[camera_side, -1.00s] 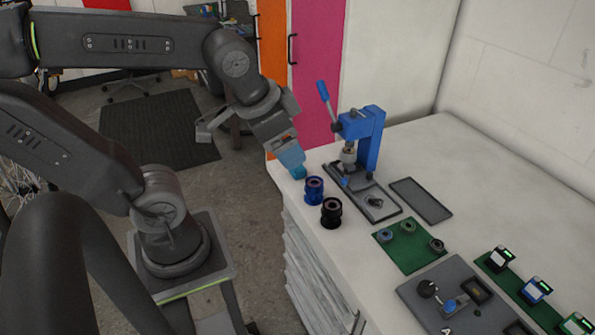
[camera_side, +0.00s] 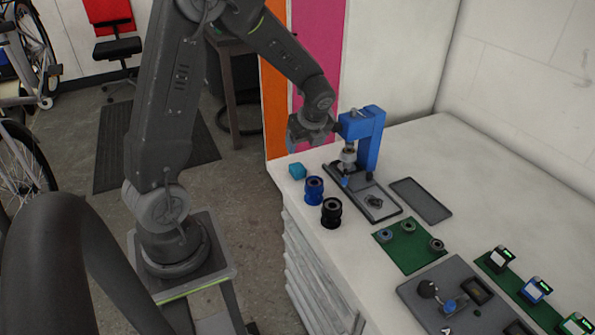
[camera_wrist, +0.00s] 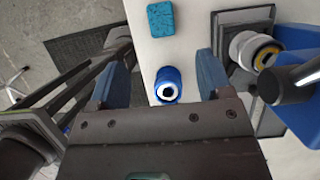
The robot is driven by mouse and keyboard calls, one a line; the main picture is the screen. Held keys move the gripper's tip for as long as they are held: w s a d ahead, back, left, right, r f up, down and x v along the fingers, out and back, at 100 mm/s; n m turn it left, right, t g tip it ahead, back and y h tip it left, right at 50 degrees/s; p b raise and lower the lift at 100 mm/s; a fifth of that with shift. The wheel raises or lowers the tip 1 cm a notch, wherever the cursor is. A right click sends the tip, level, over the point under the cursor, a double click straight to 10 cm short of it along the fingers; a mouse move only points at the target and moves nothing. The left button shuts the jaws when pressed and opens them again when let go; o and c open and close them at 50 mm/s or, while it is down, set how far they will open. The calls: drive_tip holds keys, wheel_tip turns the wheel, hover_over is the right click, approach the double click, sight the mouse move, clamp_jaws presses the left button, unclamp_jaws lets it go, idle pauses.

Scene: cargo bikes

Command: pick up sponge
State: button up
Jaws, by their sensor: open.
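The sponge (camera_side: 298,171) is a small teal block lying on the white workbench near its far left corner. In the wrist view the sponge (camera_wrist: 160,19) lies at the top, beyond the fingertips and apart from them. My gripper (camera_wrist: 162,62) is open and empty, its two blue fingers spread wide over the bench edge and a blue spool. In the side view my wrist is above the back of the bench, beside the blue press; the fingertips are hard to make out there.
A blue spool (camera_side: 314,190) and a black spool (camera_side: 331,213) stand in front of the sponge. The blue lever press (camera_side: 367,140) stands to its right on a dark base. A grey tray (camera_side: 421,200) and a green mat (camera_side: 408,252) lie farther right.

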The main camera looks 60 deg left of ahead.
hover_over(298, 167)
drive_tip(key=d, duration=0.2)
wheel_tip(298, 167, down, 6)
drive_tip(key=shift+s+a+r, duration=0.1)
drive_tip(key=shift+a, duration=0.05)
drive_tip(key=shift+d+x, duration=0.15)
drive_tip(key=shift+x, duration=1.2)
drive_tip(key=shift+d+x, duration=0.1)
drive_tip(key=shift+x, duration=1.25)
drive_tip(key=shift+c, duration=0.3)
drive_tip(key=c, duration=0.9)
drive_tip(key=shift+c, duration=0.2)
wheel_tip(298, 167, up, 10)
